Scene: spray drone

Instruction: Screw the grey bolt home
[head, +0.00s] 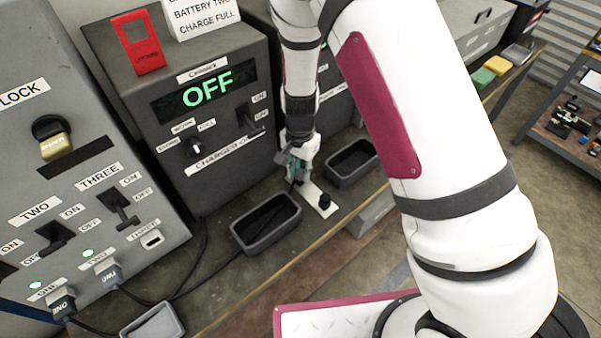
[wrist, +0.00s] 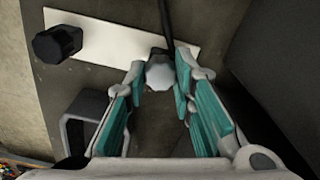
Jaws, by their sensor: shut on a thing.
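The grey bolt (wrist: 159,73) has a pale hexagonal head and sits between the teal-padded fingertips of my gripper (wrist: 160,78) in the wrist view. My gripper is shut on it, over the lower edge of a white plate (wrist: 112,36). How deep its shank sits is hidden. A black hex-headed bolt (wrist: 57,44) stands at the plate's left end. In the head view my gripper (head: 294,166) points down at the plate's far end, and the plate (head: 312,197) lies on the bench with the black bolt (head: 325,201) at its near end. The grey bolt is hidden there.
Grey trays stand to the left (head: 266,243) and right (head: 352,178) of the plate, close to my gripper. A charger box (head: 205,129) reading OFF stands behind. A dark cable runs up to the plate in the wrist view (wrist: 165,20).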

